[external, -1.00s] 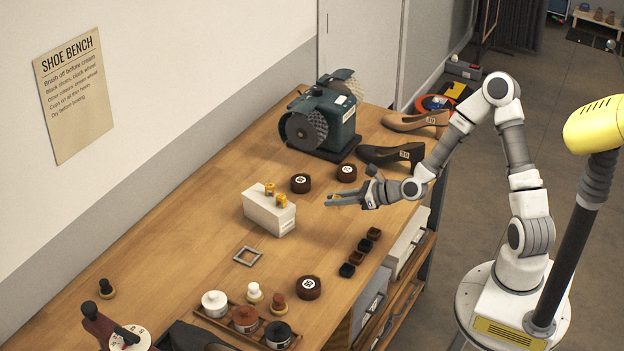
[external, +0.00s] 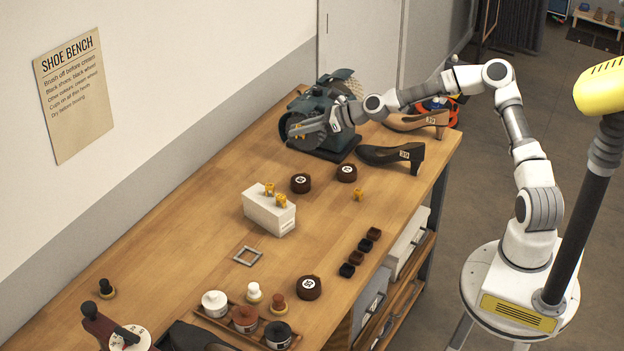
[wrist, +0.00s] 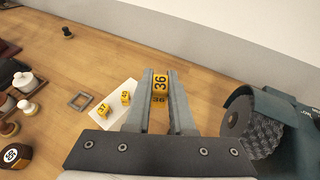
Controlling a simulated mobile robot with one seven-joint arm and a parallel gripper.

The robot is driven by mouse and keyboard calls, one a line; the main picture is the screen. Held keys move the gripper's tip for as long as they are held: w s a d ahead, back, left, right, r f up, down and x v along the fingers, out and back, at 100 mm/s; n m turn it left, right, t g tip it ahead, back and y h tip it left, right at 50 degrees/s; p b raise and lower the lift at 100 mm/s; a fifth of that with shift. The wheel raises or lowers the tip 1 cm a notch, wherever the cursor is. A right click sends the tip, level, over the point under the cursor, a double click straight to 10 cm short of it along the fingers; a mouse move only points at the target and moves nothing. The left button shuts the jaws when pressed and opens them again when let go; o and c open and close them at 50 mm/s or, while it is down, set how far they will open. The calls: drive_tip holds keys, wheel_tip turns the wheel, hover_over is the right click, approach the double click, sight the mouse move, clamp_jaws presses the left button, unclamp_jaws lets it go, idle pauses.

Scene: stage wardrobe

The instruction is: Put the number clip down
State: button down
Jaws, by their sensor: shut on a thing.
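My gripper (external: 302,128) is raised in front of the green polishing machine in the external view. In the wrist view its fingers (wrist: 160,88) are shut on a yellow number clip (wrist: 160,82) marked 36, held between the tips. A white block (external: 262,214) on the bench carries two yellow clips (external: 281,200); it also shows in the wrist view (wrist: 115,117), left of the fingers. Another yellow clip (external: 358,194) stands alone on the wood near the bench's right edge.
The polishing machine (external: 330,115) is close by my gripper. A black shoe (external: 388,156) and a tan shoe (external: 415,121) stand to its right. Round brown tins (external: 301,184) and a grey square frame (external: 248,256) lie on the bench. Bare wood lies left of the block.

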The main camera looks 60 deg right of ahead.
drive_tip(key=w+a+f, duration=0.1)
drive_tip(key=a+f, duration=0.2)
drive_tip(key=w+a+f+p, duration=0.1)
drive_tip(key=w+a+f, duration=0.1)
drive_tip(key=a+f, duration=0.1)
drive_tip(key=w+a+f+p, duration=0.1)
drive_tip(key=w+a+f, duration=0.1)
drive_tip(key=a+f, duration=0.2)
drive_tip(key=shift+w+a+f, duration=0.1)
drive_tip(key=shift+w+f, duration=0.1)
drive_tip(key=shift+f, duration=0.2)
drive_tip(key=shift+f, duration=0.15)
drive_tip(key=shift+f+b, duration=0.3)
drive_tip(key=shift+f, duration=0.05)
drive_tip(key=shift+f, duration=0.2)
drive_tip(key=c, duration=0.8)
unclamp_jaws()
drive_tip(key=shift+r, duration=0.1)
